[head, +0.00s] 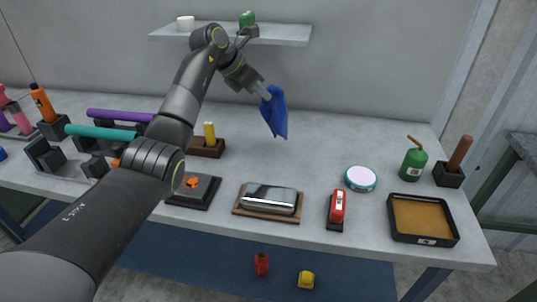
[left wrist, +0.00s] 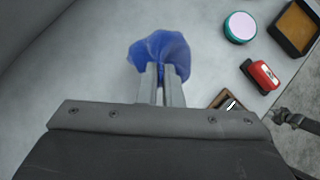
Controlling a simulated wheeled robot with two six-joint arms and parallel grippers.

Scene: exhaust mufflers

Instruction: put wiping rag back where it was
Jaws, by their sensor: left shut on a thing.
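A blue wiping rag (head: 275,112) hangs in the air above the back middle of the table. My left gripper (head: 266,93) is shut on its upper edge, and the cloth droops below the fingers. In the left wrist view, the rag (left wrist: 160,50) bunches around and beyond the two closed fingertips (left wrist: 161,78). The rag looks clear of the tabletop. My right gripper is not seen.
A muffler on a wooden board (head: 268,199), a red stapler-like item (head: 336,208), a round teal-rimmed tin (head: 361,178) and a black tray (head: 422,218) line the front right. A wall shelf (head: 285,35) is behind. The table's back middle is clear.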

